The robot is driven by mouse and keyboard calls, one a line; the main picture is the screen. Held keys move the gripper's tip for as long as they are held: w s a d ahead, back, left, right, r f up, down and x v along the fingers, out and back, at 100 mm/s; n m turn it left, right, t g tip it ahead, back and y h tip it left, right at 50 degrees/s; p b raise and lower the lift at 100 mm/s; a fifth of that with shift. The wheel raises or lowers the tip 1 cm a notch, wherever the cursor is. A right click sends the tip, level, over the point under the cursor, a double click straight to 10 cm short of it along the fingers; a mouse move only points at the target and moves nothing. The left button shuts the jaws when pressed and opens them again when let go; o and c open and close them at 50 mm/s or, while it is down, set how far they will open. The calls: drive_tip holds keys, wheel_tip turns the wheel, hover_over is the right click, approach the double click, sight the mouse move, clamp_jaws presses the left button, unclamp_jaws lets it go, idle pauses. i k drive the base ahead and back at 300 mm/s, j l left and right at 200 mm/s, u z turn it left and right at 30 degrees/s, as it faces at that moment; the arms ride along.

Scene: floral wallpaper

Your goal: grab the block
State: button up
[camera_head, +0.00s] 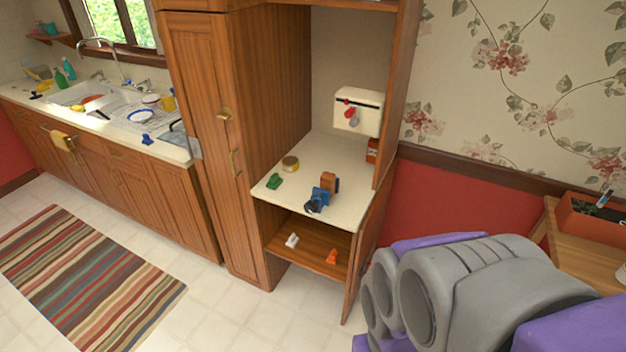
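Small items stand on the cream counter (335,150) of the wooden alcove. A small brown block-like item (330,181) sits near the middle, touching or just behind a blue and dark item (318,198) near the front edge. A green item (274,181) lies to the left. They are too small to tell for sure which one is the block. Grey and purple parts of my own body fill the lower right. I cannot make out my gripper or its fingers in this view.
A jar (290,164) stands behind the green item. A white wall box (358,112) hangs above the counter. The lower shelf (312,250) holds a white item (292,240) and an orange item (332,257). A tall cabinet (215,130) borders the alcove.

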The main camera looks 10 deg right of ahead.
sight(327, 179)
drive_tip(key=i+l, duration=0.2)
drive_tip(key=l, duration=0.2)
drive_tip(key=i+l, duration=0.45)
drive_tip(key=l, duration=0.3)
drive_tip(key=i+l, duration=0.25)
drive_tip(key=l+u, duration=0.05)
drive_tip(key=l, duration=0.05)
